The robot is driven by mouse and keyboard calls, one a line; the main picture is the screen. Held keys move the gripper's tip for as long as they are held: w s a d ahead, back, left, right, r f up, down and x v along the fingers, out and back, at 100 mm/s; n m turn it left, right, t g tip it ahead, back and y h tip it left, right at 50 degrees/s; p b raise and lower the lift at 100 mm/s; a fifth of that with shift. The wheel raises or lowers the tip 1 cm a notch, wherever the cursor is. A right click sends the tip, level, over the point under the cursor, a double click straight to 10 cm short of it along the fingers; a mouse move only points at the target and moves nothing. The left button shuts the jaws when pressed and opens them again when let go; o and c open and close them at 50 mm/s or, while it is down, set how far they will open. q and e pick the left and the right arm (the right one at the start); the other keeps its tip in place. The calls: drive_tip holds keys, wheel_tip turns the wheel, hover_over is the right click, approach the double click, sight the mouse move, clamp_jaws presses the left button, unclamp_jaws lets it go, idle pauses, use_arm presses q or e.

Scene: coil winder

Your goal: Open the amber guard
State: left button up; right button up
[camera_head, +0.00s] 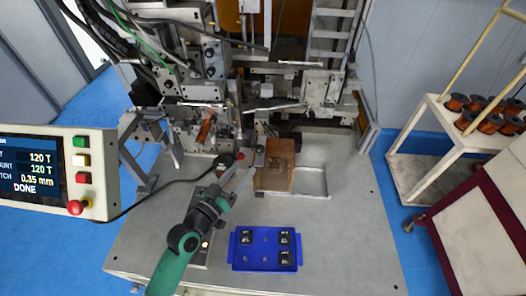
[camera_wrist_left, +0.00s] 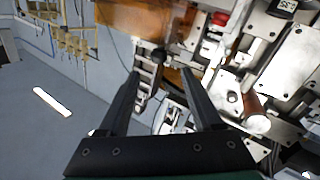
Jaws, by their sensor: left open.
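The amber guard (camera_head: 278,170) is a brown-orange see-through panel at the front middle of the winder in the head view. It also shows at the top of the left wrist view (camera_wrist_left: 140,14). A dark round knob (camera_wrist_left: 158,58) shows near the panel's lower edge in the wrist view. My left gripper (camera_head: 249,168) is at the panel's left side in the head view. Its fingers are open, and in the wrist view the knob appears between the fingertips (camera_wrist_left: 160,66). I cannot tell whether a finger touches it. My right gripper is out of view.
A blue tray (camera_head: 265,268) with several dark parts sits on the front of the deck. A control screen (camera_head: 32,170) reading DONE stands at the left. A cart (camera_head: 430,180) with copper spools is at the right. The deck's right front is clear.

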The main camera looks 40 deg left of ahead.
sight(257, 152)
use_arm(q)
drive_tip(key=w, duration=0.3)
drive_tip(key=w+a, duration=0.1)
drive_tip(key=w, duration=0.3)
drive_tip(key=w+a, duration=0.1)
drive_tip(key=w, duration=0.2)
drive_tip(key=shift+w+b, duration=0.3)
drive_tip(key=shift+b, duration=0.1)
clamp_jaws()
drive_tip(key=shift+r, duration=0.1)
idle(0.6)
